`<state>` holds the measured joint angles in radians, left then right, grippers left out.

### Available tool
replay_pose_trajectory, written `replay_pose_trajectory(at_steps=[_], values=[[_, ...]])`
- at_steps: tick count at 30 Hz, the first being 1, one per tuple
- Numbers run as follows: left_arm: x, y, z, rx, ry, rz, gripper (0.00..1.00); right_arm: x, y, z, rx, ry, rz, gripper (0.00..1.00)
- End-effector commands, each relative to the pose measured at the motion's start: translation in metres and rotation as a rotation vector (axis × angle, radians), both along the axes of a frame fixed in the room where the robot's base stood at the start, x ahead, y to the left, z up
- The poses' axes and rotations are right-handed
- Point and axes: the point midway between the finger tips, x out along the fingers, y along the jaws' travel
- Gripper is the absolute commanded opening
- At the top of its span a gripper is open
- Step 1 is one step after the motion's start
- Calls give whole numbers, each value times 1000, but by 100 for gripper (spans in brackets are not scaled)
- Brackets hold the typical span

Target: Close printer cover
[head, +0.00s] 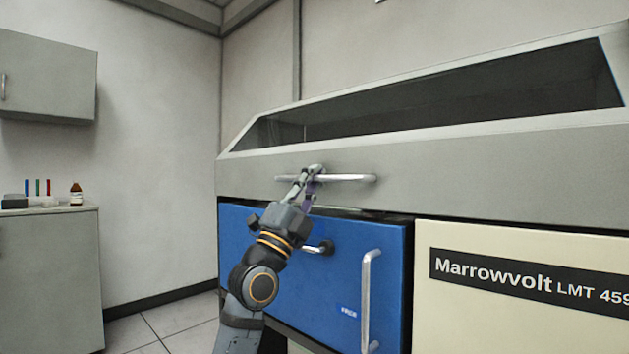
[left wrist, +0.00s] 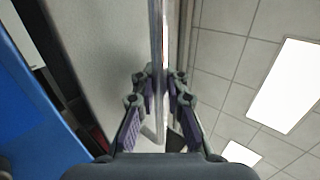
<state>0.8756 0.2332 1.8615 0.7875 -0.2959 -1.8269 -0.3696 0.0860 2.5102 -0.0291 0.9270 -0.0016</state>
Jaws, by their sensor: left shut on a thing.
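The printer cover (head: 440,165) is a long grey lid with a sloped dark window, over the front of the printer. Its silver bar handle (head: 350,178) runs level across the cover's front. My left gripper (head: 312,173) is shut on the left part of this handle. In the left wrist view the handle (left wrist: 158,40) passes between the two fingers of my gripper (left wrist: 160,85), with the grey cover face (left wrist: 100,45) beside it. A narrow dark gap shows under the cover's lower edge. The fingertips partly hide the handle's left part.
Below the cover are a blue door (head: 340,270) with a vertical handle (head: 368,300) and a cream panel (head: 500,260) with a black label. At left, a grey cabinet (head: 50,280) bears a small brown bottle (head: 76,194). The tiled floor between is clear.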

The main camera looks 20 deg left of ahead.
Motion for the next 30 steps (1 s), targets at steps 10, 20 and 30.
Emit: replay_pose_trajectory(at_steps=[10, 20, 30], values=[[1, -1, -11, 2, 5, -1, 0, 0, 0, -9, 2, 0, -6, 73], [3, -1, -15, 3, 14, -2, 0, 1, 0, -11, 4, 1, -9, 73], [5, -1, -16, 2, 16, -2, 13, 1, 0, -11, 3, 1, -8, 73]])
